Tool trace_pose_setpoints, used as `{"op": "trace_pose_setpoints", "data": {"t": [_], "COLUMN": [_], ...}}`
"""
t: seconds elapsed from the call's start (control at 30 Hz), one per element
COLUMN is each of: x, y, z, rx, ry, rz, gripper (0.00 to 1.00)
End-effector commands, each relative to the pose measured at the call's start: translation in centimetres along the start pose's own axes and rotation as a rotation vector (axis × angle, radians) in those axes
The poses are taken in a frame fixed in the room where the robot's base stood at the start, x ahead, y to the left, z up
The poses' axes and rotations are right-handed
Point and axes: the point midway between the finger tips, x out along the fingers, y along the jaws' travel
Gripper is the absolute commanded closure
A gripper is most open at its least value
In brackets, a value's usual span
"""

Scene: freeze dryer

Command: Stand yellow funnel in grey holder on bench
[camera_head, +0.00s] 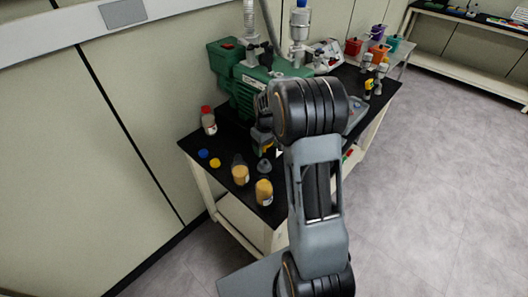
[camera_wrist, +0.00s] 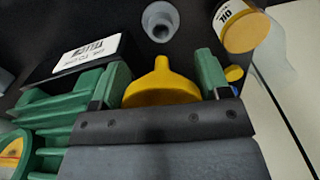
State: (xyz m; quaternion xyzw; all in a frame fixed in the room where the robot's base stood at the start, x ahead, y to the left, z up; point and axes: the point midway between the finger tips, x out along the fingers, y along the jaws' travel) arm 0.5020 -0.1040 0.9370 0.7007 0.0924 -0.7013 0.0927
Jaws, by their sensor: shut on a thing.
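In the wrist view the yellow funnel (camera_wrist: 162,86) sits between the two green fingers of my gripper (camera_wrist: 162,80), which is shut on it. Its narrow spout points toward the top of the picture. A grey round holder (camera_wrist: 160,20) with an open top stands on the black bench just beyond the spout, apart from it. In the head view the grey holder (camera_head: 264,167) shows as a small grey cone near the bench's front. My arm hides most of my gripper and the funnel there.
A bottle labelled OIL (camera_wrist: 240,28) is close to the right of the holder. Two tan bottles (camera_head: 240,172) stand near the bench's front edge. A red-capped bottle (camera_head: 208,121), blue cap (camera_head: 203,153) and yellow cap (camera_head: 215,162) are left. A green pump (camera_head: 245,85) stands behind.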

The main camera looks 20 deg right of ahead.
Motion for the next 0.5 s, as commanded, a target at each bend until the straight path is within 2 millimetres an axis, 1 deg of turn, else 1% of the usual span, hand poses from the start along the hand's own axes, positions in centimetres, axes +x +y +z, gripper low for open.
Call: {"op": "trace_pose_setpoints", "data": {"t": [0.03, 0.1, 0.37, 0.5], "x": [1.1, 1.6, 2.5, 3.2], "y": [0.0, 0.0, 0.1, 0.1], "z": [0.0, 0.0, 0.0, 0.1], "rx": [0.000, 0.000, 0.001, 0.002], "ry": [0.000, 0.000, 0.000, 0.000], "rz": [0.000, 0.000, 0.000, 0.000], "gripper": [0.53, 0.53, 0.53, 0.53]}}
